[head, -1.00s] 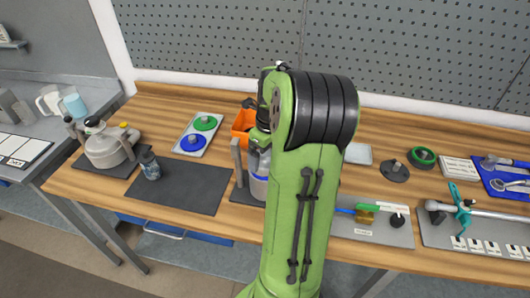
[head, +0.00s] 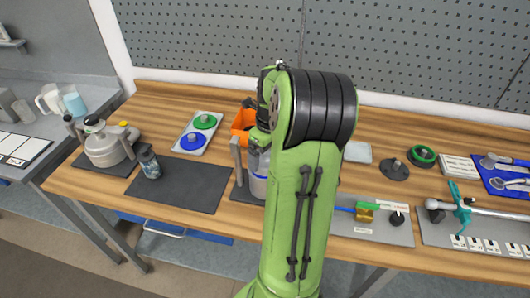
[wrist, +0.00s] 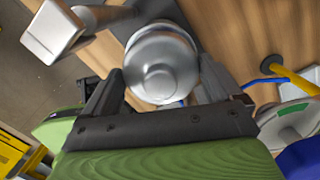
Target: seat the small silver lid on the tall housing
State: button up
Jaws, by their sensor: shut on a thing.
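The tall housing (head: 257,185), a silver cylinder with a blue band, stands on a dark mat at the middle of the bench. My arm hides its right side and top in the head view. In the wrist view my gripper (wrist: 161,70) is shut on the small silver lid (wrist: 158,80), a round shiny piece with a raised centre. The lid is over the housing, and a rounded silver rim shows just beyond it. I cannot tell whether the lid touches the housing or sits level.
A grey upright post (head: 238,160) stands close to the housing's left. A tray with green and blue lids (head: 198,133) lies back left. A dark mat (head: 185,188) left of the housing is mostly clear. Tools crowd the right side.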

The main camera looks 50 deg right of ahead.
jog(key=shift+w, duration=0.1)
jog(key=o, duration=1.2)
jog(key=r+p, duration=0.1)
jog(key=r, duration=0.4)
jog(key=s+r+p, duration=0.1)
jog(key=r, duration=0.4)
jog(key=s+r+p, duration=0.1)
jog(key=r, duration=0.4)
jog(key=shift+a+r+p, duration=0.1)
jog(key=shift+r+p, duration=0.25)
jog(key=shift+r, duration=0.05)
